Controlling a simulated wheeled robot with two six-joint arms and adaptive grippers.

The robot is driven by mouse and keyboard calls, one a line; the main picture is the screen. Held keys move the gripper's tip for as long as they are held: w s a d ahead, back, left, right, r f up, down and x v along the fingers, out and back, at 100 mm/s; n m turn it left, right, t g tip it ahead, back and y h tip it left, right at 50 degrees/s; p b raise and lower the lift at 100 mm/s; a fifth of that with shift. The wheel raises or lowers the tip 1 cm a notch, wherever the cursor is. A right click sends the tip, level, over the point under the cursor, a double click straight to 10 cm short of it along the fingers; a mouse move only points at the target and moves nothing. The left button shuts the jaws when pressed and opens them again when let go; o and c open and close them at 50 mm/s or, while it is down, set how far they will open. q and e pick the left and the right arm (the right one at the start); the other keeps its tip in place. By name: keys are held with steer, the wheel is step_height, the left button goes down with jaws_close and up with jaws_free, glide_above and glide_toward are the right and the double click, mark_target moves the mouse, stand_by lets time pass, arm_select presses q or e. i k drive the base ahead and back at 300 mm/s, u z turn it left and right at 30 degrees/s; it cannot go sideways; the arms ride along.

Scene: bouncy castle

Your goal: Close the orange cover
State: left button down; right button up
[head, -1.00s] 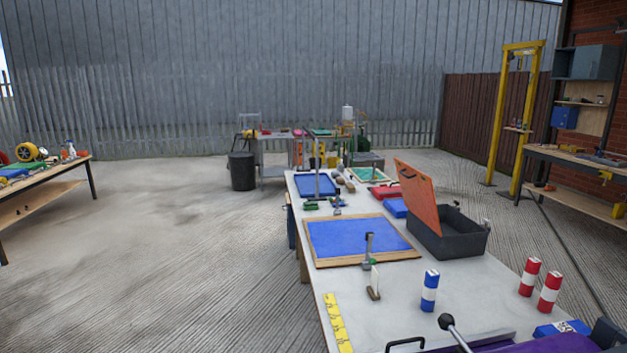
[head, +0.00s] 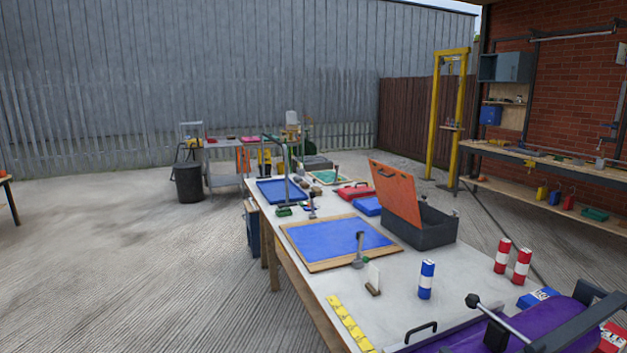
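The orange cover (head: 396,193) stands raised and tilted on the left side of a dark grey box (head: 429,229). It is a flat panel with a dark handle near its upper edge. The box sits open on the long white-topped table, toward its right edge. The inside of the box is mostly hidden behind the cover and the box walls. Neither of my grippers shows in the head view.
A blue panel in a wooden frame (head: 339,241) lies left of the box. Blue-and-white (head: 427,279) and red-and-white cylinders (head: 521,266) stand in front. A purple item (head: 548,325) fills the near right corner. Concrete floor (head: 140,270) left of the table is clear.

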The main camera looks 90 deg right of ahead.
mark_target(396, 191)
steer(key=z, duration=1.85)
steer(key=i, duration=2.2)
steer(key=z, duration=0.45)
steer(key=i, duration=1.1)
steer(key=z, duration=2.1)
